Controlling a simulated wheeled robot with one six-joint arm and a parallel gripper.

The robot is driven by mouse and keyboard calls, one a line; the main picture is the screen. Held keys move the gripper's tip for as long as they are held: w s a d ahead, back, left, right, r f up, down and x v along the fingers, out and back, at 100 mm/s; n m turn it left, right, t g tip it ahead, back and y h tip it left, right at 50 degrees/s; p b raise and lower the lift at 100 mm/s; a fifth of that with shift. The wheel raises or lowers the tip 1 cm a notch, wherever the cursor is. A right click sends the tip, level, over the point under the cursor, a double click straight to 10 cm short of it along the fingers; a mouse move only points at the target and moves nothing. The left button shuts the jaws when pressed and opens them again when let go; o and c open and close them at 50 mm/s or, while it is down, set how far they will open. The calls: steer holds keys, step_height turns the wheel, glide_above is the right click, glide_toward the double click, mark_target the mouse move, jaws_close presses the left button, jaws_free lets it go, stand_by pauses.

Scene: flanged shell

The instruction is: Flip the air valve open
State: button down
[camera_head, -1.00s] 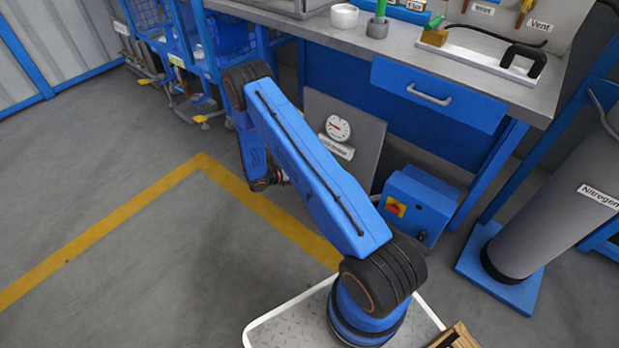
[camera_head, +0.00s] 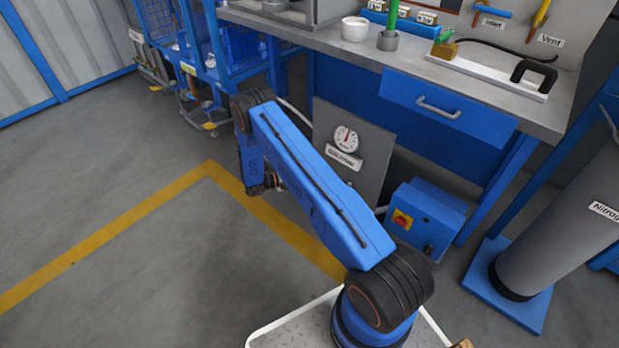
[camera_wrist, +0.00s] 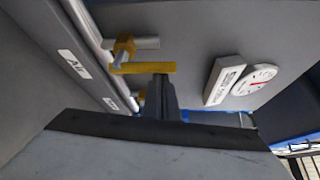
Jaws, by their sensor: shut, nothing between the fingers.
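In the wrist view, a yellow valve handle (camera_wrist: 146,68) sits on a short grey pipe stub, near a white "Air" label (camera_wrist: 74,64) on the grey panel. My gripper (camera_wrist: 163,80) is shut and empty; its dark fingers point up at the handle. Their tips appear just below or behind the handle bar, and I cannot tell whether they touch. In the head view my arm hides the gripper and the valve.
A second yellow fitting (camera_wrist: 140,97) and a smaller label (camera_wrist: 109,104) lie farther along the pipe (camera_wrist: 92,28). A round gauge (camera_wrist: 257,79) is to the right. In the head view, a blue box (camera_head: 424,222) and a nitrogen cylinder (camera_head: 560,235) stand right of my arm.

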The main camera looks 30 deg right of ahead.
steer(key=shift+w+r, duration=0.1)
steer(key=shift+w, duration=0.15)
stand_by(0.4)
steer(key=shift+s, duration=0.1)
steer(key=s, duration=0.4)
steer(key=f+v, duration=0.1)
steer(key=v, duration=0.8)
steer(key=shift+a, duration=0.25)
steer(key=shift+f, duration=0.1)
